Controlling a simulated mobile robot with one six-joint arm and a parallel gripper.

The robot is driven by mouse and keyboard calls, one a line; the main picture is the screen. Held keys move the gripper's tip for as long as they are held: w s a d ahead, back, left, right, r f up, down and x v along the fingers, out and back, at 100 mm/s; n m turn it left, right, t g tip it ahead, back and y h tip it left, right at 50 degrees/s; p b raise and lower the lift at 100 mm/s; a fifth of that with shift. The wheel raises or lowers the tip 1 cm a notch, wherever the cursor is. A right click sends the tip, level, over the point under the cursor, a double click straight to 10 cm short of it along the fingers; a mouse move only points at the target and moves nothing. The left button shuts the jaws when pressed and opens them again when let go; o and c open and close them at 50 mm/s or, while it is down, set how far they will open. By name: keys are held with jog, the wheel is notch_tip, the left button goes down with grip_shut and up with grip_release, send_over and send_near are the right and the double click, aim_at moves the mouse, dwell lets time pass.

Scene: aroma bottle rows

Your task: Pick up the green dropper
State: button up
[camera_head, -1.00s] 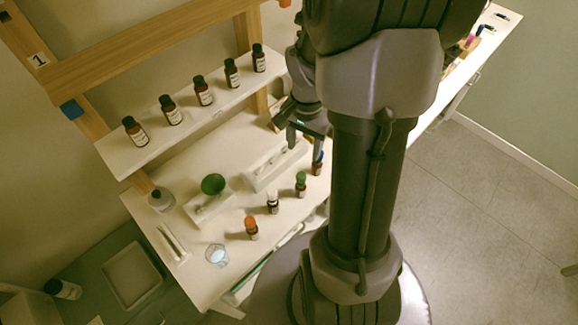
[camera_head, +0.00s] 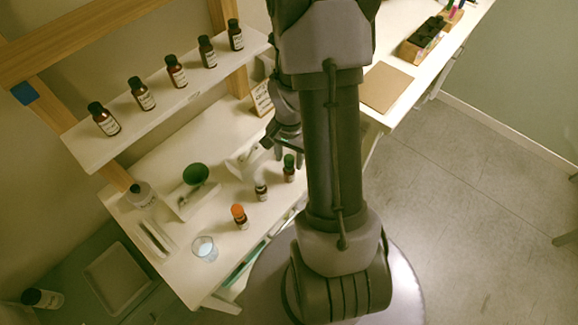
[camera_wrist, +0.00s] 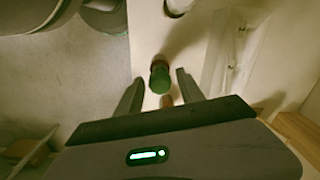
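The green dropper (camera_head: 289,161) is a small dark bottle with a green cap, upright at the right end of a row on the white bench. In the wrist view the green dropper (camera_wrist: 160,78) lies ahead of and between the fingers. My gripper (camera_wrist: 158,84) is open, with a finger on each side and visible gaps to the cap. In the head view my gripper (camera_head: 289,143) is just above and beside the green cap, partly hidden by my arm. Whether the fingers touch the bottle cannot be seen, but they look apart from it.
A white-capped bottle (camera_head: 261,190) and an orange-capped bottle (camera_head: 240,216) stand to the left, with a glass beaker (camera_head: 205,248) beyond. A shelf (camera_head: 160,112) above holds several brown bottles. A white tray (camera_wrist: 236,50) lies right in the wrist view.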

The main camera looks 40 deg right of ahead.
jog(key=c, duration=0.5)
notch_tip(320, 180, up, 10)
jog(key=p, duration=0.3)
